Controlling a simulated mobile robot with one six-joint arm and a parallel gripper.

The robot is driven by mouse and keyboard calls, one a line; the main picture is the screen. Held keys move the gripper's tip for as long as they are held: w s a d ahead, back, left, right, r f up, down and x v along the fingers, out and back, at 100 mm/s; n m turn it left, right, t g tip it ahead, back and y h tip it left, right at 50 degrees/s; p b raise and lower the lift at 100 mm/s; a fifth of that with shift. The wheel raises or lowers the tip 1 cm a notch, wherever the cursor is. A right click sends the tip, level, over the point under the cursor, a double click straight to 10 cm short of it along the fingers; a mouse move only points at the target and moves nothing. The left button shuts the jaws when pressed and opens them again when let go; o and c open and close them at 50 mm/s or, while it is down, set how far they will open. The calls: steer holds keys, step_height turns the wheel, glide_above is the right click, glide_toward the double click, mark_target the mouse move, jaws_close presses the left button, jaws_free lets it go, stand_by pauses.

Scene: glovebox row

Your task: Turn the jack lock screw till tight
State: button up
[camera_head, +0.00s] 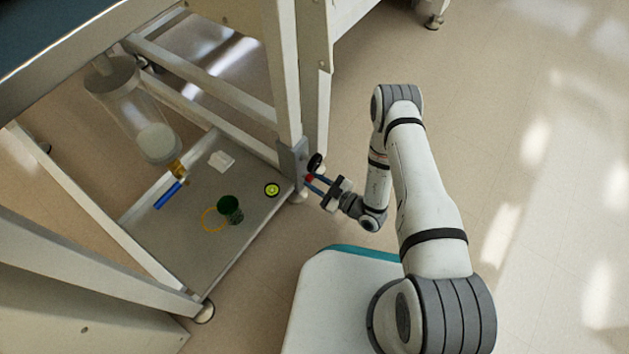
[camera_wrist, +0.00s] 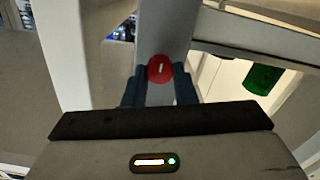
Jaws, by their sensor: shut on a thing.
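The jack lock screw has a round red head with a short white mark and shows in the wrist view (camera_wrist: 160,68). It sits on the grey leg of the frame (camera_wrist: 166,25). My gripper (camera_wrist: 160,88) has its two blue fingers shut on the red head, one on each side. In the head view the red screw (camera_head: 310,177) is a small spot between the fingertips of my gripper (camera_head: 313,180), at the foot of the bench leg (camera_head: 288,90). How far the screw is turned in cannot be told.
A low shelf (camera_head: 185,245) left of the leg holds a green cup (camera_head: 229,208), a yellow-green disc (camera_head: 272,189), a yellow ring, a white pad (camera_head: 221,161) and a blue-handled tool (camera_head: 168,195). A clear cylinder (camera_head: 140,110) hangs above it. A black round knob (camera_head: 315,162) is close beside my fingers. Open floor lies to the right.

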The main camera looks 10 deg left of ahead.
steer(key=shift+w, duration=0.2)
steer(key=o, duration=1)
steer(key=shift+s, duration=0.1)
steer(key=p+v, duration=0.2)
steer(key=v, duration=0.6)
steer(key=shift+p, duration=0.4)
steer(key=shift+a, duration=0.1)
